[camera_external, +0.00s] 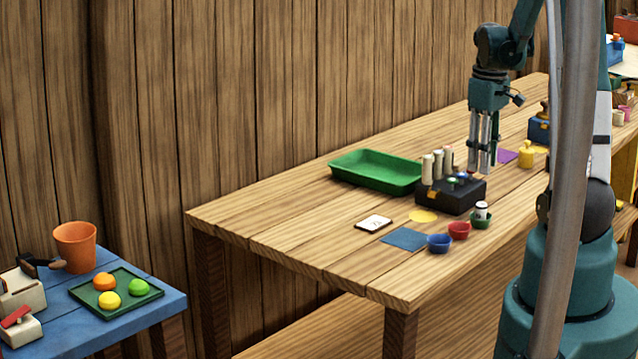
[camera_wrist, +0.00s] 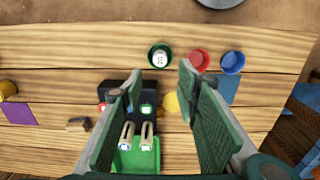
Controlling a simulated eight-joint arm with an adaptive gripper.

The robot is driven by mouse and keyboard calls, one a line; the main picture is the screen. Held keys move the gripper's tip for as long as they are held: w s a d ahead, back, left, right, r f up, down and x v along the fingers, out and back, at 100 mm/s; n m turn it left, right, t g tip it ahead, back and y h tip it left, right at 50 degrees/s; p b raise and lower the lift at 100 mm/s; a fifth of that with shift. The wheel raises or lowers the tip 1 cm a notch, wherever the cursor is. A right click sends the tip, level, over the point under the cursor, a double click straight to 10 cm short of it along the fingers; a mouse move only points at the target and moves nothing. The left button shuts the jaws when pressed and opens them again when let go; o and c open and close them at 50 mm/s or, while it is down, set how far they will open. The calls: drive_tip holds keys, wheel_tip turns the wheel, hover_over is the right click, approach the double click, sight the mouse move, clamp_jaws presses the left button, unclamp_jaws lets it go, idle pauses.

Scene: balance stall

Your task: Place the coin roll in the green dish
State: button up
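The small round green dish (camera_external: 481,223) is at the right end of a row of three dishes on the table. A short white cylinder with dark marks, which looks like the coin roll (camera_external: 482,209), stands upright inside it. In the wrist view the green dish (camera_wrist: 151,64) is at the upper middle, with the white roll (camera_wrist: 160,58) in it. My gripper (camera_external: 482,170) is above the table, beyond the dish and over the back of the black box. In the wrist view my gripper (camera_wrist: 159,82) is open, with nothing between its fingers.
The black box (camera_external: 455,199) with upright cream cylinders (camera_external: 428,170) stands beneath my gripper. A red dish (camera_external: 459,230) and blue dish (camera_external: 439,243) are beside the green dish. A large green tray (camera_external: 375,169) lies behind.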

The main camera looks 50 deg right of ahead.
drive_tip(key=shift+a, duration=0.1)
idle(0.5)
drive_tip(key=w+a+r+t+h, duration=0.1)
drive_tip(key=w+a+r+t, duration=0.1)
drive_tip(key=a+r, duration=0.6)
drive_tip(key=w+a+r+t, duration=0.1)
drive_tip(key=w+a+r, duration=0.25)
drive_tip(key=a, duration=0.95)
drive_tip(key=s+a+r+t, duration=0.2)
drive_tip(key=s+a+r, duration=0.1)
drive_tip(key=a, duration=0.7)
drive_tip(key=s+a+r+t+y, duration=0.1)
drive_tip(key=s+a+r, duration=0.3)
drive_tip(key=a, duration=0.7)
drive_tip(key=shift+a+r+t, duration=0.15)
drive_tip(key=shift+a+t, duration=0.05)
drive_tip(key=shift+t, duration=0.4)
